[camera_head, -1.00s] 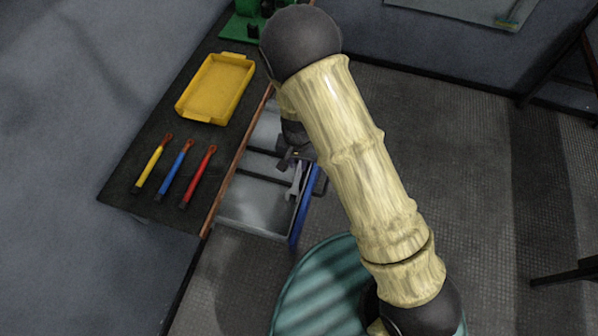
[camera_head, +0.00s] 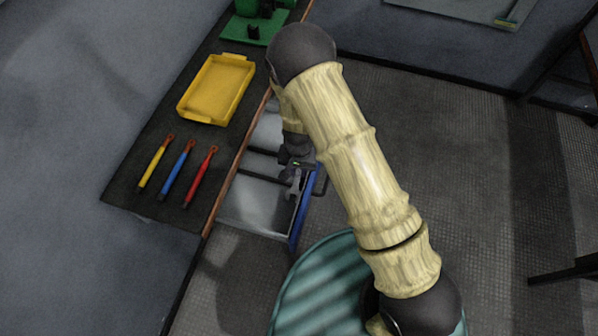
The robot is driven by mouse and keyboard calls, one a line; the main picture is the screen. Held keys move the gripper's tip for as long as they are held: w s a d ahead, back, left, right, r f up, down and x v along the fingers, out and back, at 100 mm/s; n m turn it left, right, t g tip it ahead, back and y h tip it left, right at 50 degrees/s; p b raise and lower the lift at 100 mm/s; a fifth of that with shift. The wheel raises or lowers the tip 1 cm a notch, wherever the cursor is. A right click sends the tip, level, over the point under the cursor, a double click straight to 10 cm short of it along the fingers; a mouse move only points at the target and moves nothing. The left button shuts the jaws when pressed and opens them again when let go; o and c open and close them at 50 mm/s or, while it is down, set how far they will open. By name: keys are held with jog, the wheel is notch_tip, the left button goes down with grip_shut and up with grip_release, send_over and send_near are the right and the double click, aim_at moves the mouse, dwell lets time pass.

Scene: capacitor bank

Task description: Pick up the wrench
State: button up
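The grey metal wrench (camera_head: 294,187) is in the open drawer (camera_head: 250,208) below the bench top, near the drawer's blue front. Its open jaw end shows, pointing toward the bottom of the picture. The rest of it is hidden under my gripper. My gripper (camera_head: 293,170) is dark and reaches down into the drawer, right at the wrench's upper part. The fingers are small and partly covered by the wrist, so I cannot tell whether they are open or closed on the wrench.
On the dark bench top lie yellow (camera_head: 155,165), blue (camera_head: 177,171) and red (camera_head: 201,176) handled tools. A yellow tray (camera_head: 216,89) and a green device (camera_head: 257,22) stand farther back. The drawer has dividers and a blue front (camera_head: 303,212).

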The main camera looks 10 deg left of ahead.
grip_shut()
jog(key=w+a+r+b, duration=0.2)
jog(key=w+r, duration=0.2)
jog(key=w, duration=0.2)
jog(key=w+a+r+b, duration=0.2)
jog(key=w+a+r, duration=0.1)
jog(key=w, duration=0.3)
jog(key=shift+w+a+r, duration=0.35)
jog(key=shift+w+r, duration=0.05)
jog(key=shift+r, duration=0.15)
jog(key=shift+s+a, duration=0.1)
jog(key=shift+a, duration=0.05)
